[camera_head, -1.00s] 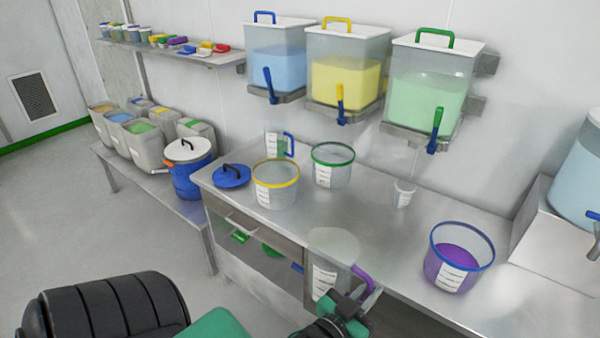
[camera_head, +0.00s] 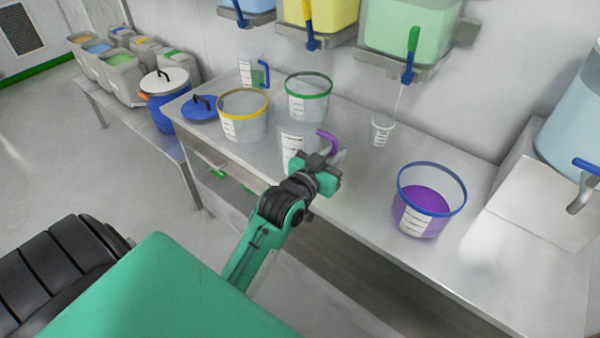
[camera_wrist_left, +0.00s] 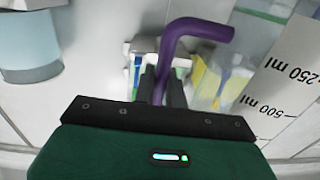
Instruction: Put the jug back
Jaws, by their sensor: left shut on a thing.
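A clear jug (camera_head: 292,146) with a white scale label and a purple handle (camera_head: 328,141) is at the front part of the steel counter (camera_head: 330,208). My left gripper (camera_head: 326,160) is shut on the handle, on the jug's right side. In the left wrist view the purple handle (camera_wrist_left: 192,32) rises between the fingers, and the jug's wall (camera_wrist_left: 290,80) with millilitre marks is at the right. The jug's lower part is partly hidden by the gripper, and I cannot tell whether it touches the counter. My right gripper is not in view.
Yellow-rimmed (camera_head: 243,120) and green-rimmed (camera_head: 308,98) buckets, a blue-handled jug (camera_head: 252,73) and a small cup (camera_head: 382,130) stand behind. A blue-rimmed bucket of purple stuff (camera_head: 428,200) stands at right. Dispensers with taps (camera_head: 408,66) hang above. Counter between cup and purple bucket is clear.

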